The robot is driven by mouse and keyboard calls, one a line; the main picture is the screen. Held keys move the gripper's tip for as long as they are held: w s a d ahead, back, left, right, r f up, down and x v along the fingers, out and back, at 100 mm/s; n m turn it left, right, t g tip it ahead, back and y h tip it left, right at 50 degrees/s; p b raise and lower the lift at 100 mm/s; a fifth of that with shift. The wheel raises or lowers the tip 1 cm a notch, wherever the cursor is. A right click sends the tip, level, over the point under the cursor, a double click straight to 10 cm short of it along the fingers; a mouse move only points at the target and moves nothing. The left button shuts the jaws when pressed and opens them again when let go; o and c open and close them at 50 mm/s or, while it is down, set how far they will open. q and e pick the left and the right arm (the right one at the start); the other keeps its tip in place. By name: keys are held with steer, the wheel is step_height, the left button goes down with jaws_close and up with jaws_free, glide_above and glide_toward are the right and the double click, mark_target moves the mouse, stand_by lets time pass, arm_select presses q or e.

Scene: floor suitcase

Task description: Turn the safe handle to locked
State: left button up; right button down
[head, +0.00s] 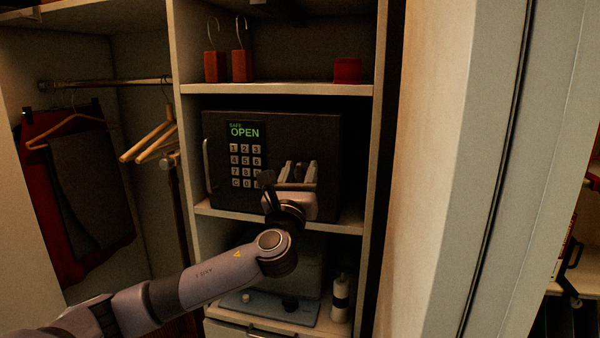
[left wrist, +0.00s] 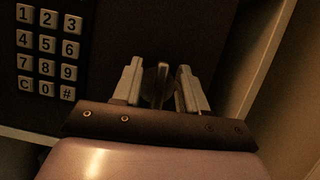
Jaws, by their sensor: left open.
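The dark safe (head: 290,130) stands on the middle shelf with its door shut against the front. Its green display (head: 243,130) reads "SAFE OPEN", above a number keypad (head: 246,165) that also shows in the left wrist view (left wrist: 47,52). The safe handle, a round knob with a narrow upright bar (left wrist: 160,82), shows between my left gripper's fingers. My left gripper (head: 298,172) is open, one finger on each side of the handle; in the left wrist view (left wrist: 161,88) gaps show between bar and fingers. My right gripper is out of view.
A vertical bar pull (head: 208,165) is on the safe's left edge. Shelf walls flank the safe closely. Red blocks with hooks (head: 240,66) and a red box (head: 347,69) sit above. Wooden hangers (head: 150,140) and clothes hang at left. A white bottle (head: 340,298) stands below.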

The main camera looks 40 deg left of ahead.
arm_select(q)
jaws_close()
steer(key=shift+n, duration=0.5)
steer(key=n+g+y, duration=0.1)
steer(key=n, duration=0.2)
steer(key=shift+a+f+n+y, duration=0.1)
steer(key=shift+n+y, duration=0.3)
steer(key=n+g, duration=0.1)
steer(key=n, duration=0.1)
steer(key=n+g+y, duration=0.1)
steer(key=n, duration=0.2)
steer(key=shift+s+a+g, duration=0.15)
steer(key=shift+g, duration=0.25)
steer(key=n+g, duration=0.1)
steer(key=n, duration=0.1)
steer(key=n+g+p, duration=0.1)
steer(key=n, duration=0.2)
steer(key=shift+s+a+f+n+y, duration=0.1)
steer(key=shift+a+f+n+y, duration=0.1)
steer(key=shift+n+y, duration=0.1)
steer(key=n+p, duration=0.1)
steer(key=n, duration=0.1)
steer(key=n+g+p, duration=0.1)
steer(key=n+g+h, duration=0.1)
steer(key=n, duration=0.1)
steer(key=shift+f+n+p, duration=0.3)
steer(key=shift+p, duration=0.1)
